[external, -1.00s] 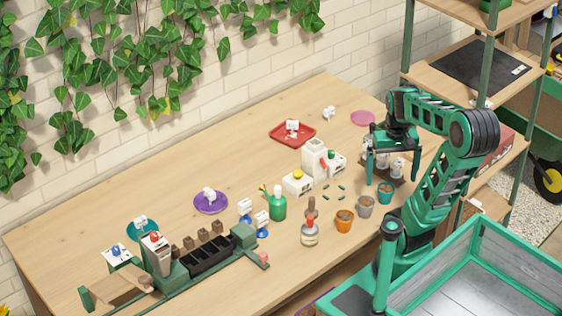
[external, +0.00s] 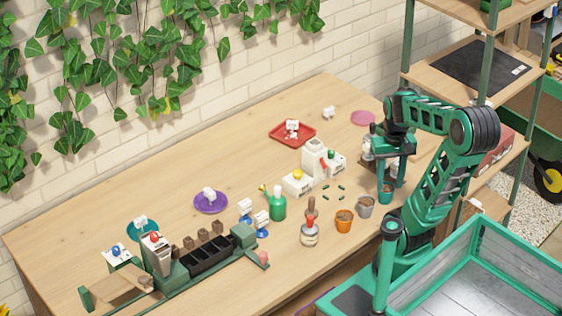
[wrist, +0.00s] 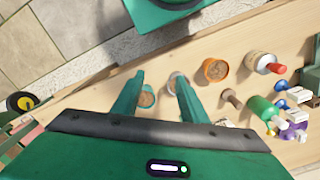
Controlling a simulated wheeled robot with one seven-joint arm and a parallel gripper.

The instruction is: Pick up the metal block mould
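A grey metal box-like piece (external: 157,256), which may be the block mould, stands upright on the green bench rig (external: 177,276) at the left in the external view. A tag with a red mark sits at its top. I cannot confirm its identity. My gripper (external: 390,184) is far from it, at the right end of the table above the pots. In the wrist view my gripper (wrist: 159,80) is open, fingers apart. A teal pot (external: 386,194) is below the fingers, and it shows between them in the wrist view (wrist: 147,99). I see nothing held.
Brown blocks (external: 203,236) stand beside a black tray (external: 212,256). The back-left table is clear.

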